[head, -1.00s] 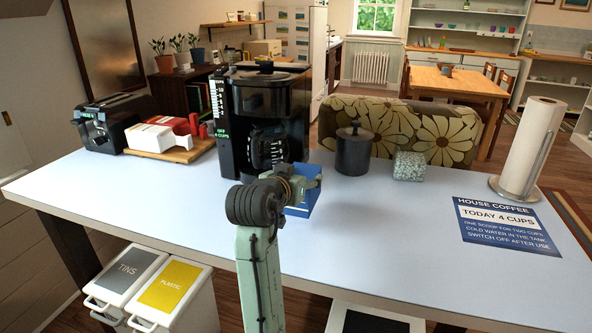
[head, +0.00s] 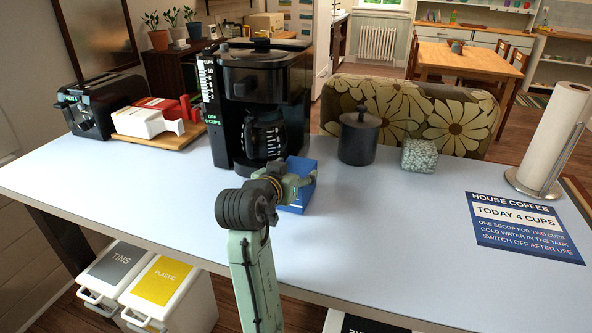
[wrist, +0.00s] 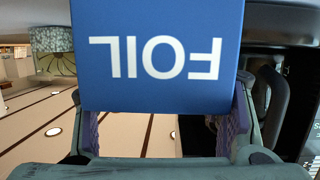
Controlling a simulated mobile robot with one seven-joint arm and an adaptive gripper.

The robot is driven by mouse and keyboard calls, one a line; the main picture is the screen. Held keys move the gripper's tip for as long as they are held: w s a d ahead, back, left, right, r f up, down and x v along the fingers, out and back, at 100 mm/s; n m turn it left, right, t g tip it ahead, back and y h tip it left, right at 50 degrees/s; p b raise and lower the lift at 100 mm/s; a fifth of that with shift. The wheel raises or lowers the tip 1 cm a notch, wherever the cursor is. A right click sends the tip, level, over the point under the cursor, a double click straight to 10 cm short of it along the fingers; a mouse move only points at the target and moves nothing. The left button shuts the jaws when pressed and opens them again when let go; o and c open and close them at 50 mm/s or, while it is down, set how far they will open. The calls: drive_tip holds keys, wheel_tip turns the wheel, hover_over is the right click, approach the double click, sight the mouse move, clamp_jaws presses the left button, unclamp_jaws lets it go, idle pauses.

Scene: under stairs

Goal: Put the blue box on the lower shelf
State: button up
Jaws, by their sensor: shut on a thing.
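The blue box (head: 301,192) is at the middle of the table, just right of and in front of the coffee maker. My gripper (head: 288,187) is shut on it, and my gripper and arm hide part of it. I cannot tell whether its bottom touches the tabletop. In the wrist view the blue box (wrist: 157,85) shows a face with white "FOIL" lettering upside down, between the two fingers of my gripper (wrist: 160,110). I cannot make out which surface is the lower shelf.
The coffee maker (head: 262,100) stands close behind. A dark canister (head: 359,140) and a speckled block (head: 419,155) stand to the right. A paper towel roll (head: 553,140) and sign (head: 525,226) are at far right. Bins (head: 160,290) stand under the table's left. The front tabletop is clear.

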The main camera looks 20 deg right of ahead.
drive_tip(key=shift+f, duration=0.2)
drive_tip(key=o, duration=1.9)
drive_tip(key=shift+a+r, duration=0.1)
drive_tip(key=shift+r, duration=0.15)
drive_tip(key=b+v, duration=0.3)
drive_tip(key=v, duration=0.9)
drive_tip(key=shift+f, duration=0.1)
